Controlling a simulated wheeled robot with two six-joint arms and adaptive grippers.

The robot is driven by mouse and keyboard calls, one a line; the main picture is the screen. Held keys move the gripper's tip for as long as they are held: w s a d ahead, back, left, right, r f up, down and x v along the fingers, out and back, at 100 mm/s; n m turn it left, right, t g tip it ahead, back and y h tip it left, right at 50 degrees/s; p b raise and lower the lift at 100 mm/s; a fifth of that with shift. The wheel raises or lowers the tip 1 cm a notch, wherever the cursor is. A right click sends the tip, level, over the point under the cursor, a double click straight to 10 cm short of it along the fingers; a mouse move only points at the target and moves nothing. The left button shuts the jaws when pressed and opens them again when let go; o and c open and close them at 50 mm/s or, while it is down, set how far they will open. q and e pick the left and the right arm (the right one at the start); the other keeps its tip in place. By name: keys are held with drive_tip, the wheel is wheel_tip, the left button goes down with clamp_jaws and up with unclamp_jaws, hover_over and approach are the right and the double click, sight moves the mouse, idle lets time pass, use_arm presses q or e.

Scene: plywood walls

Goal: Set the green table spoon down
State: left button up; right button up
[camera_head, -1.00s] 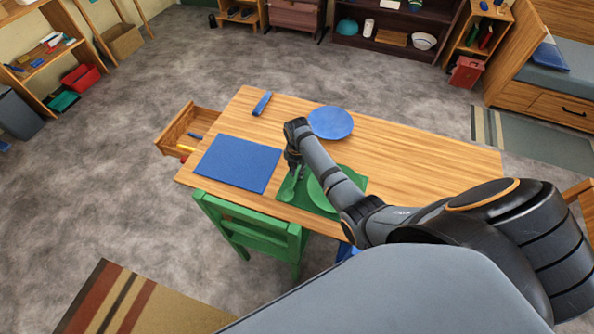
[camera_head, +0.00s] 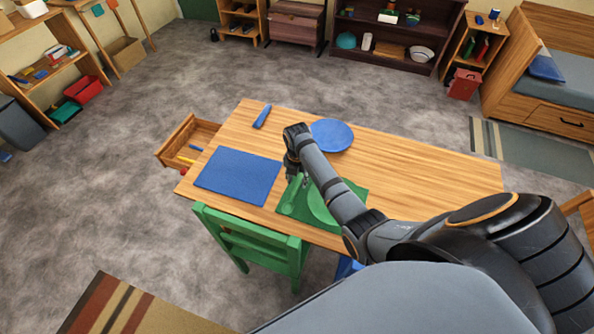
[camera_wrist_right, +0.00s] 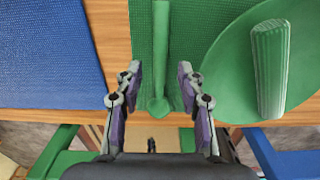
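The green table spoon (camera_wrist_right: 160,60) lies on the green placemat (camera_wrist_right: 205,20), left of the green plate (camera_wrist_right: 235,75). In the head view the spoon (camera_head: 289,208) shows near the mat's left edge, its far part hidden by my gripper. My right gripper (camera_wrist_right: 159,70) is open, its two fingertips apart on either side of the spoon, with gaps showing between them and it. In the head view this gripper (camera_head: 292,174) is over the mat's far left corner. My left gripper is not in view.
A rolled green cloth (camera_wrist_right: 269,70) lies on the plate. A blue placemat (camera_head: 238,175) is to the left, with a blue plate (camera_head: 331,135) and a blue roll (camera_head: 262,116) behind. A green chair (camera_head: 250,238) stands at the near edge. The table's right part (camera_head: 430,160) is clear.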

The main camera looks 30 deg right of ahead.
sight(297, 186)
wheel_tip(297, 186, up, 9)
drive_tip(key=shift+r, duration=0.1)
idle(0.5)
